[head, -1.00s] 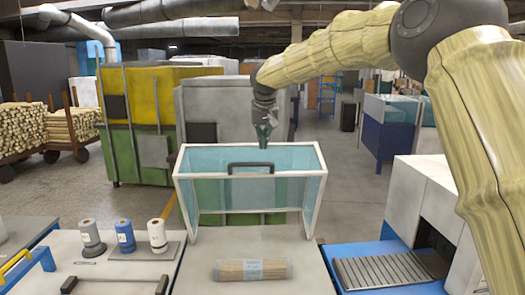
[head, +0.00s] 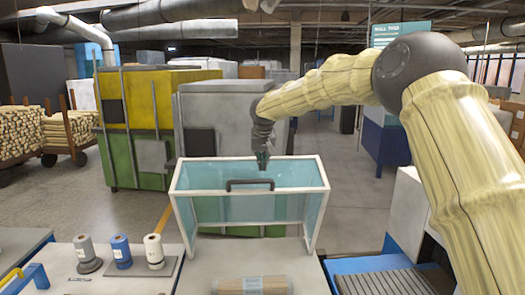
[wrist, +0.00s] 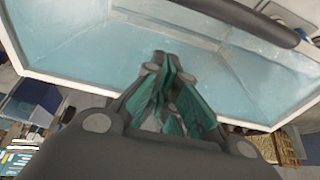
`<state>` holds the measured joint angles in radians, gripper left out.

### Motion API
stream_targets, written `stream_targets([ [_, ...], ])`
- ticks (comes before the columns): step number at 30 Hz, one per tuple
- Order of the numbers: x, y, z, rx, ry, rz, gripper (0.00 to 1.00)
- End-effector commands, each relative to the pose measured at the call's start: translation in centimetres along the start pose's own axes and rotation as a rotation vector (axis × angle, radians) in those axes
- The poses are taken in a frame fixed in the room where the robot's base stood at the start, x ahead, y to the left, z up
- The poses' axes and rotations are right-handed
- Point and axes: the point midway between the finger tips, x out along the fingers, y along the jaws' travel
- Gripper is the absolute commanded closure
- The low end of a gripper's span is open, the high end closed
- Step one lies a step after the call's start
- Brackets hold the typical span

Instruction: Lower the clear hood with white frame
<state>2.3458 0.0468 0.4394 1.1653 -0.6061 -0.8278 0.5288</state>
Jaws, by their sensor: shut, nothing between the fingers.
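The clear hood with a white frame (head: 314,226) stands raised over the back of the pale table, its bluish panes tilted up. Its dark bar handle (head: 250,183) runs across the front pane. In the wrist view the handle (wrist: 240,18) crosses the top and the pane (wrist: 90,60) fills the area past my fingers. My gripper (head: 262,162) is shut and empty, pointing down at the hood's top edge, just above and right of the handle. It also shows in the wrist view (wrist: 172,75). I cannot tell whether the fingertips touch the hood.
A wrapped bundle of sticks (head: 252,285) lies on the table in front of the hood. Several spools, one of them blue (head: 121,250), stand at the left. A grey roller conveyor (head: 390,280) lies at the right. A grey cabinet (head: 225,120) stands behind.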

Motion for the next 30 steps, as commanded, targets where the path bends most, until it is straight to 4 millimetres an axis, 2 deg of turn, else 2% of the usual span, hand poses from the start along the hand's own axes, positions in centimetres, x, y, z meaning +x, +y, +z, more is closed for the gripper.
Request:
stream_targets([
  [5, 1.5, -0.1, 0.0, -0.001, -0.001, -0.001, 1.0],
  [18, 0.3, -0.1, 3.3, -0.001, -0.001, 0.0, 1.0],
  [30, 0.3, -0.1, 3.8, -0.001, 0.0, -0.001, 1.0],
])
